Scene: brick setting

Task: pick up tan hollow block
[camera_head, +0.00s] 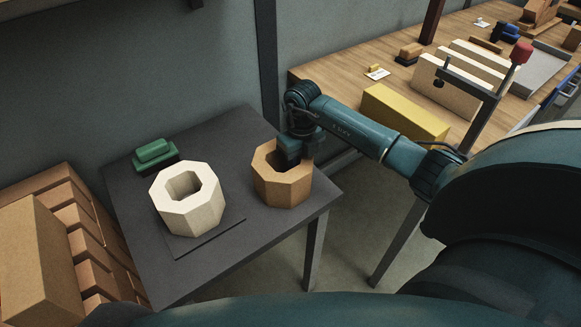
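The tan hollow block (283,190), an eight-sided ring with a hole through its middle, stands upright on the dark grey table (230,140) near its right edge. My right arm reaches in from the right, and my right gripper (287,160) is at the block's far-right rim, pointing down. The gripper's fingers are partly hidden by the rim and the dark hole, so whether they grip the wall cannot be told. My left gripper is out of view.
A cream hollow block (189,213) stands left of the tan one on a thin dark plate (207,243). A green stacked piece (155,154) lies behind it. Brown bricks (88,240) are piled at left. A wooden workbench (344,65) holds a yellow block (404,112).

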